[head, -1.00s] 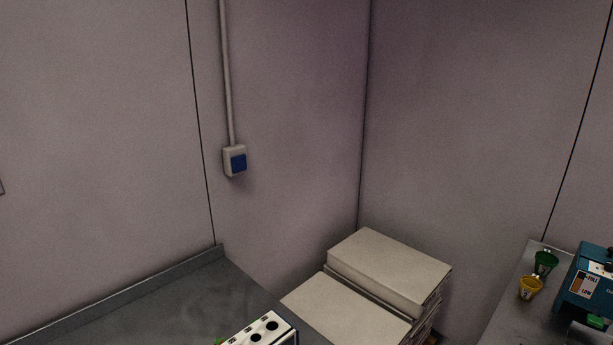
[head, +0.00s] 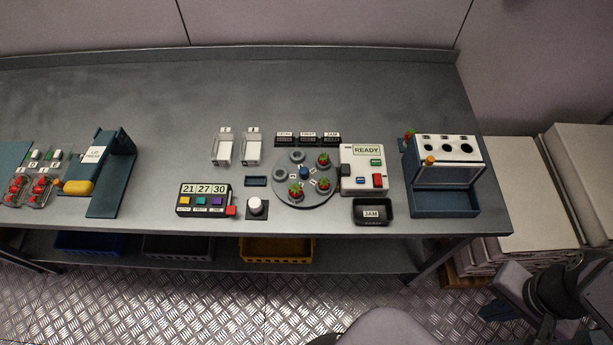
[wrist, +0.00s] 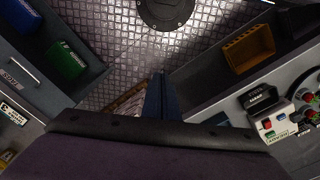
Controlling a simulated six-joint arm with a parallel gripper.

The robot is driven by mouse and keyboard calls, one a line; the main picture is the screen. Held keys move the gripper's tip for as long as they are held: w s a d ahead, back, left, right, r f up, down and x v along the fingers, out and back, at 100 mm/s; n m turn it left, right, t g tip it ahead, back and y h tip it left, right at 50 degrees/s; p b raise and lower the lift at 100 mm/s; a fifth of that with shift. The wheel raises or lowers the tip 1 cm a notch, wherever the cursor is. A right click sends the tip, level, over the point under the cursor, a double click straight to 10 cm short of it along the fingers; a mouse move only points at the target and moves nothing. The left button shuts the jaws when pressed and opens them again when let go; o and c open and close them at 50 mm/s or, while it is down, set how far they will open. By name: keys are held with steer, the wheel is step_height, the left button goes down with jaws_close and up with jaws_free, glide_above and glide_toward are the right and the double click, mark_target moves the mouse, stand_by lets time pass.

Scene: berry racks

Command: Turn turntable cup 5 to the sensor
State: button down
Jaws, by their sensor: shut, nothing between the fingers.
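The round grey turntable (head: 318,200) lies on the bench in the head view, with a blue knob (head: 305,173) at its centre. The cup numbers are too small to read, so I cannot tell which is cup 5. A white box marked READY (head: 352,184) stands against its right side; I cannot make out a separate sensor. The turntable also shows partly at the right edge of the wrist view. My gripper (wrist: 160,95) is shut and empty, over the floor, well away from it.
A black JAM tray (head: 373,212) sits below the READY box. A punched-hole stand (head: 445,188) is to the right. A display panel (head: 205,199) and a white knob (head: 256,207) are left of the turntable. A yellow bin (head: 277,250) sits under the bench. The bench back is clear.

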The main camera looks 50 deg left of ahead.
steer(key=c, duration=2.5)
jaws_free()
steer(key=o, duration=0.9)
steer(key=shift+w+a, duration=0.2)
steer(key=shift+w, duration=0.1)
steer(key=shift+o, duration=0.2)
steer(key=w+a+n+y+b, duration=0.1)
steer(key=w+a+n+b, duration=0.1)
steer(key=w+a+n, duration=0.55)
steer(key=n+g+y+b, duration=0.3)
steer(key=n+b, duration=0.1)
steer(key=n, duration=1.4)
glide_toward(304, 170)
steer(key=shift+m, duration=0.25)
steer(key=shift+p+x, duration=1.6)
steer(key=shift+x, duration=2.5)
